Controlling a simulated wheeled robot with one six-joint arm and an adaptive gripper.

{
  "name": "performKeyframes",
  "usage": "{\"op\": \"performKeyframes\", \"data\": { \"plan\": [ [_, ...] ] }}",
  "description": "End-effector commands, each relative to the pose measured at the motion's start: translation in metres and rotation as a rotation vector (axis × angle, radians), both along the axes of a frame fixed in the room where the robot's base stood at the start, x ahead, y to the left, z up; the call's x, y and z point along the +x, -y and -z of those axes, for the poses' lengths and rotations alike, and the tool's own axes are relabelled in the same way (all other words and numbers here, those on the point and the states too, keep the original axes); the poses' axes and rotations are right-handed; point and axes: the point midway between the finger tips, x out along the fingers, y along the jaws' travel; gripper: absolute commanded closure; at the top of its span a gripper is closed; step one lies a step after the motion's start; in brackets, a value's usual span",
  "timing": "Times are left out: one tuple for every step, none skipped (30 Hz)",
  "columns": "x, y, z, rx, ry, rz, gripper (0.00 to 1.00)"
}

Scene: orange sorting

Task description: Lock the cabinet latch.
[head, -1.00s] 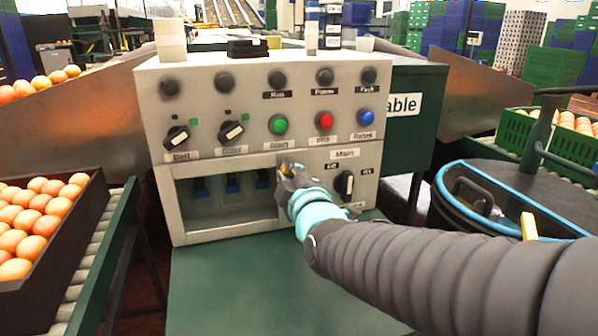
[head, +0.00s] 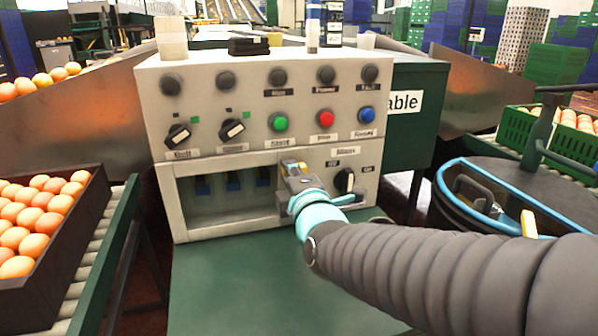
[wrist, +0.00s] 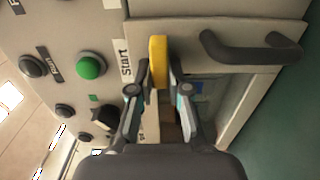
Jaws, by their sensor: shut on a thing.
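The control cabinet (head: 205,105) stands upright on a green table, its front full of knobs, buttons and switches. My gripper (head: 290,174) is at the cabinet's lower front, by the right edge of the windowed compartment. The yellow latch (wrist: 158,62) lies between my two fingertips in the wrist view, and my gripper is shut on it. A dark handle (wrist: 250,50) shows near the latch in the wrist view; my gripper and arm hide that area in the head view.
The main rotary switch (head: 344,181) is close to the right of my gripper. The green start button (wrist: 91,67) is near the fingers. The green tabletop (head: 230,285) in front is clear. Orange crates stand on both sides.

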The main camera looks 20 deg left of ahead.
Motion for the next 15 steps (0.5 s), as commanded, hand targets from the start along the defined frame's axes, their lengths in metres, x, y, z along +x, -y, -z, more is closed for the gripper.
{"op": "performKeyframes", "data": {
  "plan": [
    [0.0003,0.0001,0.0,-0.002,0.001,0.0,1.0],
    [0.0003,0.0001,0.0,-0.002,0.001,0.0,1.0],
    [0.0003,0.0001,0.0,-0.002,0.001,0.0,1.0],
    [0.0002,0.0,0.0,-0.002,0.001,0.0,1.0],
    [0.0003,0.0001,0.0,-0.002,0.001,0.0,1.0],
    [0.0003,0.0001,0.0,-0.002,0.001,0.0,1.0],
    [0.0003,0.0001,0.0,-0.002,0.001,0.0,1.0],
    [0.0003,0.0001,0.0,-0.002,0.001,0.0,0.78],
    [0.0002,0.0,0.0,-0.001,0.001,0.0,0.68],
    [0.0002,0.0,0.0001,-0.001,0.001,0.0,0.61],
    [0.0002,0.0,0.0,-0.001,0.001,0.0,0.58],
    [0.0002,-0.0001,0.0,-0.001,0.001,0.0,0.58],
    [0.0001,-0.0001,0.0,-0.001,0.001,0.0,0.58],
    [0.0,-0.0001,0.0,0.0,0.0,0.0,0.58],
    [0.0,-0.0001,0.0,0.0,0.0,0.0,0.58]
  ]
}}
